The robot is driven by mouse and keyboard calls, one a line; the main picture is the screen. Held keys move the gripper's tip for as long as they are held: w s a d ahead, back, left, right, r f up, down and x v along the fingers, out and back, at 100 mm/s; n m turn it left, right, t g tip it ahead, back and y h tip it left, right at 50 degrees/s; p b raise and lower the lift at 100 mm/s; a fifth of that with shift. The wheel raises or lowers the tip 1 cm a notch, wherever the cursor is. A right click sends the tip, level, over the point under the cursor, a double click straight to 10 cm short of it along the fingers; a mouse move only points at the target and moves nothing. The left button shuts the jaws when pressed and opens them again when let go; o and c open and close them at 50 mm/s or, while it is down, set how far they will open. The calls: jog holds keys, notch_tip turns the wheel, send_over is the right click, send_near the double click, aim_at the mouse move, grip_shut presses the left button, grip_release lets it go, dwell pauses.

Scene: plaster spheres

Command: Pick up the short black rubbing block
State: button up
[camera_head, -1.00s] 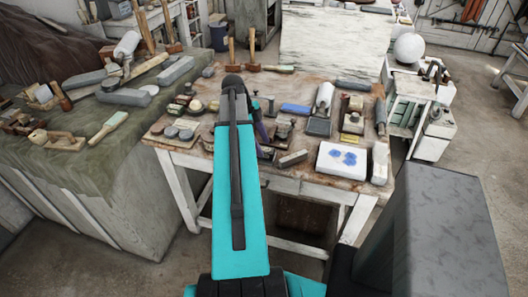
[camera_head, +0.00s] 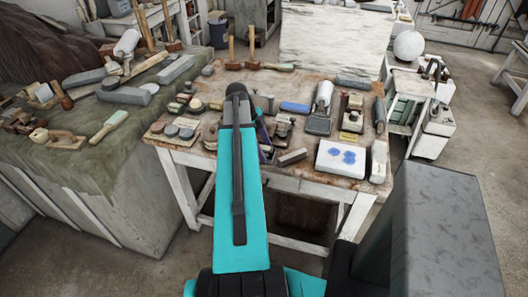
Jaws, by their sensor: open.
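My arm reaches out over the brown worktable and covers part of its middle. A purple and teal part of my gripper (camera_head: 263,136) shows just right of the arm, low over the tabletop; its fingertips are mostly hidden, and I see nothing held in it. I cannot single out the short black rubbing block for certain. A small dark block (camera_head: 265,103) lies just right of the arm's far end. A short grey block (camera_head: 293,157) lies near the table's front edge, right of the gripper.
On the worktable (camera_head: 310,178), a white slab with blue patches (camera_head: 341,158) lies at front right. A blue block (camera_head: 295,107) and several sanding tools crowd the middle. Two upright mallets (camera_head: 252,48) stand at the back. A cloth-covered bench (camera_head: 60,165) is on the left.

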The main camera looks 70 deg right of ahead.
jog(key=c, duration=1.3)
jog(key=shift+r, duration=0.15)
